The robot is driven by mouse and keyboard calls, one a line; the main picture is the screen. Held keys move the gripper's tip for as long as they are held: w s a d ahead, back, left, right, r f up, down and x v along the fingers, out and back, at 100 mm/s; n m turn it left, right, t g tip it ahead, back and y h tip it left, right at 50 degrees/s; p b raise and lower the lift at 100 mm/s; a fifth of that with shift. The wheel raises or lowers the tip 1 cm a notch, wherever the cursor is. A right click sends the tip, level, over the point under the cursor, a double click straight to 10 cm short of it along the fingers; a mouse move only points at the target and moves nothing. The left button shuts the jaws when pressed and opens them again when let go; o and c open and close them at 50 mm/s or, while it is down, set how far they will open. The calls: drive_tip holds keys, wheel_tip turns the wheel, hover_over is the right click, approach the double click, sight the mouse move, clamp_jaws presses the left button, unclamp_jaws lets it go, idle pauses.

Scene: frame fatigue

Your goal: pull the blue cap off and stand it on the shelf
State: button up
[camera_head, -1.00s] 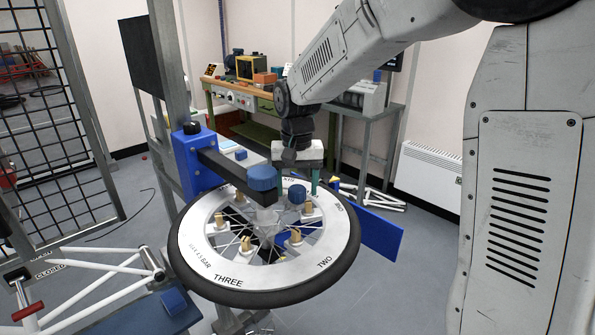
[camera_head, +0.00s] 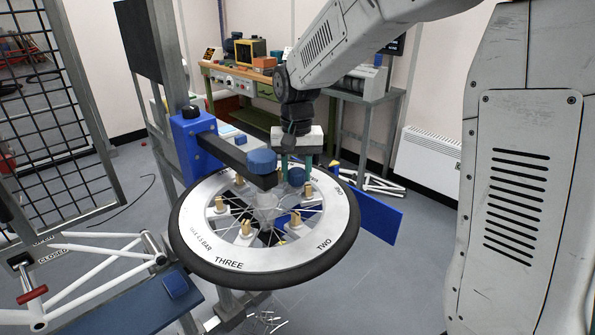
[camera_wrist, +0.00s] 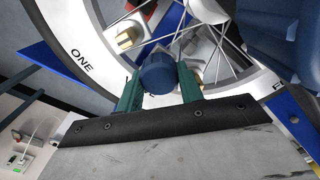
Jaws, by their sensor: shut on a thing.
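The blue cap (camera_wrist: 158,73) is between the green fingers of my gripper (camera_wrist: 160,88) in the wrist view, over the wheel's white rim near a "FOUR"-side label that is partly hidden. In the head view the cap (camera_head: 296,177) sits low between the fingertips of my gripper (camera_head: 297,171), at the far side of the wheel (camera_head: 203,254). My gripper is shut on the cap. Its underside is hidden, so I cannot tell whether it still touches its post. A blue board (camera_head: 380,218) beyond the wheel may be the shelf; I cannot tell.
A larger blue knob (camera_head: 262,161) on a dark clamp arm (camera_head: 225,152) stands close left of my gripper. Several brass posts (camera_head: 307,191) rise from the wheel. A blue upright (camera_head: 192,150) is at left, and a white frame (camera_head: 110,258) stands in front of it.

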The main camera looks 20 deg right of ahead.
sight(297, 170)
drive_tip(key=shift+r, duration=1.85)
drive_tip(key=shift+r, duration=0.1)
drive_tip(key=shift+r, duration=1.9)
